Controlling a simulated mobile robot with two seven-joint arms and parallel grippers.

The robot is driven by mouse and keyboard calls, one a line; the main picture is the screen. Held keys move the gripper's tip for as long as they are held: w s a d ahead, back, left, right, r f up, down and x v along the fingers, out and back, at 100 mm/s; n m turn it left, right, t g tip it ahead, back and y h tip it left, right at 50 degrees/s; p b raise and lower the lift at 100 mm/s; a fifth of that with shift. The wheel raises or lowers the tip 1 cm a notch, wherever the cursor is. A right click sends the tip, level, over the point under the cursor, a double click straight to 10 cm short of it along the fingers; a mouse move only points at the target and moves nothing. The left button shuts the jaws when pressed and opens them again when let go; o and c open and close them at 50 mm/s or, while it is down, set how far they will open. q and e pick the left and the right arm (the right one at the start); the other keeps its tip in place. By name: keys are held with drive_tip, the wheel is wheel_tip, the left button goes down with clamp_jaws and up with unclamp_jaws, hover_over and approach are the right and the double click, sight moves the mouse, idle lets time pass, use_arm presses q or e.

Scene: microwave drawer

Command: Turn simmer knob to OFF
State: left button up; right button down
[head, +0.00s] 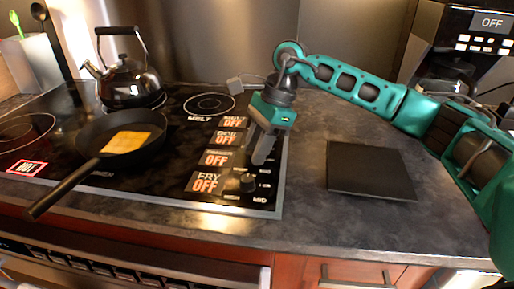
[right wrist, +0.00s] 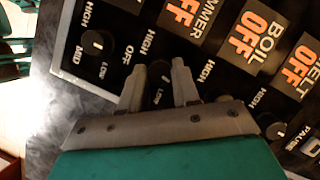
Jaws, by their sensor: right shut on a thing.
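My right gripper (head: 262,158) reaches down onto the knob strip at the right of the black cooktop (head: 150,190). In the right wrist view, its two fingers (right wrist: 158,70) stand on either side of the dark simmer knob (right wrist: 160,88) and are shut on it. The lower part of that knob is hidden by the gripper, and its pointer is hard to read. In the head view the gripper covers this knob. The simmer display (head: 215,158) reads OFF in orange; part of it also shows in the right wrist view (right wrist: 190,15). My left gripper is not in view.
The fry knob (head: 249,183) is just in front of my gripper, and another knob (right wrist: 275,130) lies on the other side. A pan (head: 95,135) with yellow food and a kettle (head: 130,85) stand left. A dark square board (head: 370,170) lies on the right counter.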

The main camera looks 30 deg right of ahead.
drive_tip(key=shift+n+g, duration=0.4)
drive_tip(key=shift+n, duration=0.6)
drive_tip(key=c, duration=0.8)
unclamp_jaws()
drive_tip(key=v, duration=1.3)
drive_tip(key=shift+a+p, duration=0.15)
drive_tip(key=shift+p, duration=0.25)
